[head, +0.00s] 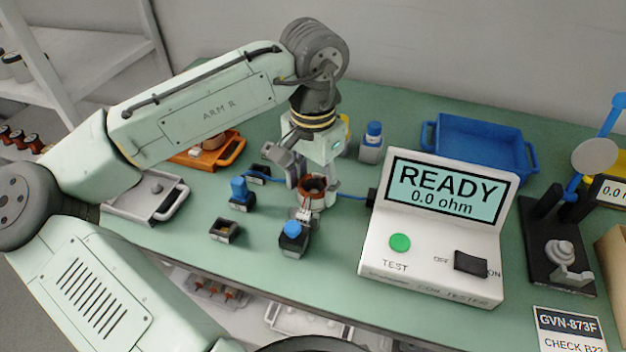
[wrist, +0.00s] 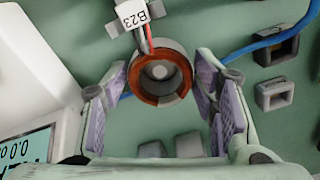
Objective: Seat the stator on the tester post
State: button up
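The stator (head: 313,188) is a copper-coloured ring with a grey outer body, above or on the green bench just left of the tester box. In the wrist view the stator (wrist: 138,86) shows a grey round core inside its ring; I cannot tell whether this is the tester post. My gripper (head: 314,192) is around the stator from above. In the wrist view its padded fingers (wrist: 162,85) stand on either side, with narrow gaps to the ring. The stator's underside is hidden.
The tester box (head: 430,240) reads READY, 0.0 ohm, close to my gripper's right. Blue-topped clips (head: 293,236) and small dark holders (head: 226,231) stand close by. A blue tray (head: 480,146) is behind. A black stand (head: 555,240) with a metal fitting is at right.

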jog(key=o, duration=0.4)
jog(key=shift+o, duration=0.2)
notch_tip(320, 180, up, 12)
dwell(0.5)
dwell(0.4)
